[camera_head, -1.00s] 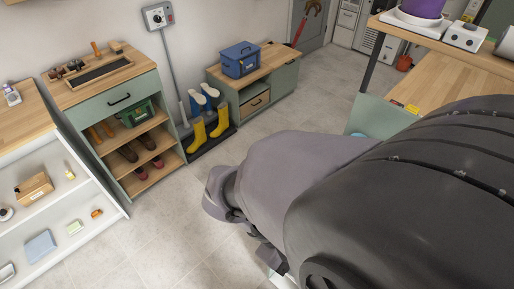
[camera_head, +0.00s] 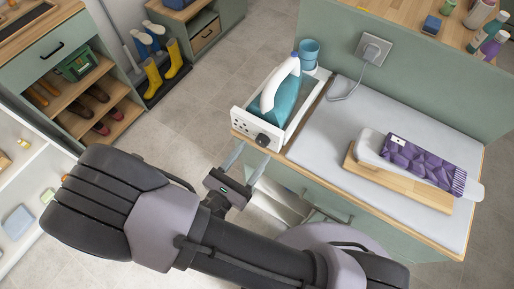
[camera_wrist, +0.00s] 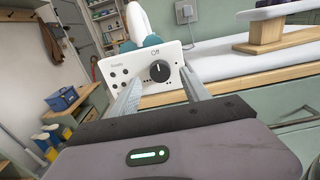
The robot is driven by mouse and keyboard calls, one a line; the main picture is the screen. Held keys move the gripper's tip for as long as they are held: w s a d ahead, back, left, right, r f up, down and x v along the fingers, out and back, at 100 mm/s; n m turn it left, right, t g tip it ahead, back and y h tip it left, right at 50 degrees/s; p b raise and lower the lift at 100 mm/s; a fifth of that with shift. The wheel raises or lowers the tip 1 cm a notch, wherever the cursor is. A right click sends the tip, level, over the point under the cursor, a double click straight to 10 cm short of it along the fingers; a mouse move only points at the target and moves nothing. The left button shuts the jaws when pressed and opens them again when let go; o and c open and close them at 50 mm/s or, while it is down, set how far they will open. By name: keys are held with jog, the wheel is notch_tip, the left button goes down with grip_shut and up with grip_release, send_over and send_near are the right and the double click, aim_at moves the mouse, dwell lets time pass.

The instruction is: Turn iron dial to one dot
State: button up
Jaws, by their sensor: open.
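The iron (camera_head: 283,88), teal and white, rests in a white holder at the left end of the ironing counter. The holder's front panel (camera_head: 246,129) carries a black dial (camera_head: 263,140). In the wrist view the dial (camera_wrist: 159,71) sits below the word "Off", with its pale mark pointing up toward it. Several dots show at the panel's left, beside small print. My gripper (camera_head: 247,165) is open and empty in front of the panel, a little below the dial and apart from it. In the wrist view its fingers (camera_wrist: 160,92) stand either side of the dial.
A small board (camera_head: 405,178) with a folded purple cloth (camera_head: 425,160) lies on the white-topped counter (camera_head: 325,138). A wall socket (camera_head: 373,48) with a cord is behind. Shelves with shoes and boots stand at the left. The floor between is clear.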

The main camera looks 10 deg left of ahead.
aim_at(262, 141)
jog(key=shift+x, duration=1.45)
jog(key=shift+c, duration=0.2)
grip_shut()
